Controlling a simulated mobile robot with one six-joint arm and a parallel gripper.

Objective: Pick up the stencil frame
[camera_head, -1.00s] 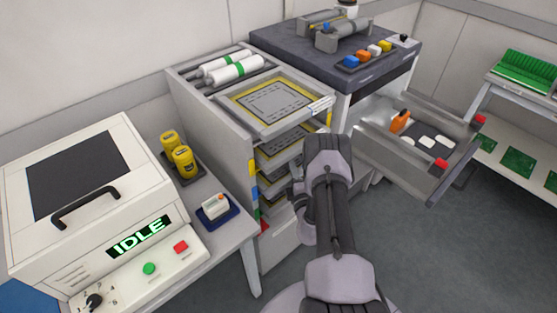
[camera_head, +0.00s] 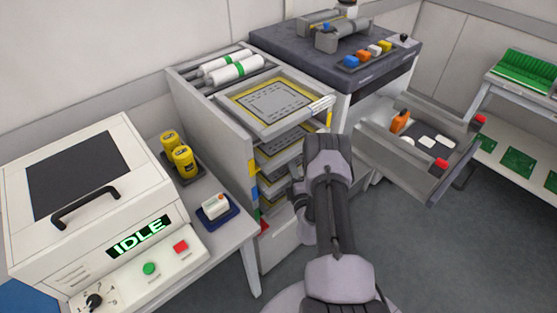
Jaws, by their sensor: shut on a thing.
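Several stencil frames sit in the slots of a grey rack in the middle. The top stencil frame (camera_head: 272,101) lies flat, grey with a yellow inner border and a white label at its right corner. Lower stencil frames (camera_head: 279,148) show partly below it, their right sides hidden by my arm. My gripper (camera_head: 298,192) shows only as a small dark part left of my arm, at the front of the lower slots. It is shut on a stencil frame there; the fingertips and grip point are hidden.
White rollers (camera_head: 233,70) lie on the rack top. An open drawer (camera_head: 408,178) juts out on the right. A bench with an IDLE machine (camera_head: 95,200), yellow jars (camera_head: 183,160) and a small white device (camera_head: 215,206) stands left. Floor is clear at lower right.

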